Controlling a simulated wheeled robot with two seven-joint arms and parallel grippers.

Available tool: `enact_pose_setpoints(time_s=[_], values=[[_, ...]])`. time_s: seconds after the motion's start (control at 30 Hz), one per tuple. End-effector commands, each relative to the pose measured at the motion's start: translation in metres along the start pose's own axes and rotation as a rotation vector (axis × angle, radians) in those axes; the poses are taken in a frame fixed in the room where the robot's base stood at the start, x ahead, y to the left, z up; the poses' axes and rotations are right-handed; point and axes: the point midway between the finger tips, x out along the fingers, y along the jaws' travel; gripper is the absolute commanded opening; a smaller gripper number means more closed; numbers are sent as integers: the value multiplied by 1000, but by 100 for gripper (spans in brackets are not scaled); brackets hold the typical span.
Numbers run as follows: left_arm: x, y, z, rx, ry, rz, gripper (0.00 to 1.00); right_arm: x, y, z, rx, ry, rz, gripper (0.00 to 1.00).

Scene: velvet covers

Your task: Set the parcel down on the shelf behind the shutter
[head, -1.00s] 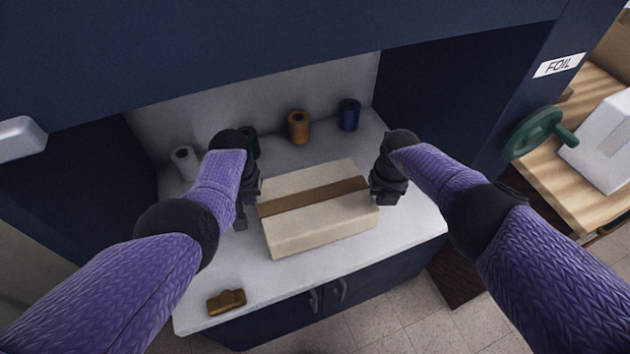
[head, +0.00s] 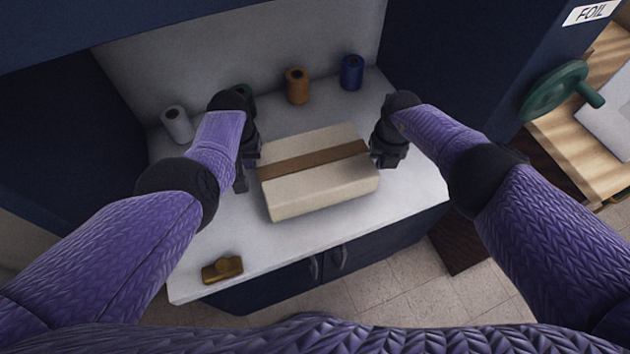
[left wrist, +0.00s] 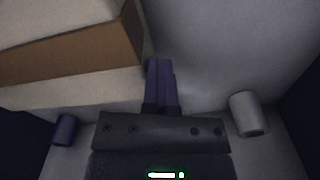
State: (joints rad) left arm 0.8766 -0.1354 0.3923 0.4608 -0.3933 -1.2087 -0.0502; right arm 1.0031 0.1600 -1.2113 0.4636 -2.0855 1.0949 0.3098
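The parcel (head: 320,192), a cream box with a brown tape band, is over the white shelf (head: 225,240) inside the dark blue cabinet. I cannot tell whether it rests on the shelf. The shutter (head: 130,18) shows as a raised blue panel along the top. My left gripper (head: 241,182) is at the parcel's left side; in the left wrist view its fingers (left wrist: 161,84) are together with nothing between them, close beside the parcel (left wrist: 70,60). My right gripper (head: 380,160) is at the parcel's right side. Its fingers are too hidden to read, and contact is unclear.
White (head: 177,125), orange (head: 297,86) and blue (head: 351,72) spools stand along the back; a green one (head: 246,97) is partly hidden. A brown object (head: 222,270) lies at the front left. A green handwheel (head: 555,90) is outside, right.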

Motion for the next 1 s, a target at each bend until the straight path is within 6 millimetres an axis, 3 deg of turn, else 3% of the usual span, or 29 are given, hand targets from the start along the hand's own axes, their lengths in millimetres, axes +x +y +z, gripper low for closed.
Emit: enact_pose_setpoints(time_s=[0.03,0.23,0.4,0.5,0.67,1.0], values=[[12,4,1,3,-4,10,0,12,5,0,-4,0,12,0],[4,-8,1,0,-2,7,2,3,-7,0,-1,-2,8,0],[4,-16,1,2,-1,4,35,3,-16,0,-2,-1,4,0],[4,-17,1,2,-1,3,35,3,-16,0,-1,0,3,4],[4,-17,1,1,-1,1,35,3,-17,0,-1,0,1,35],[0,-18,0,0,2,-2,35,4,-18,0,0,0,0,35]])
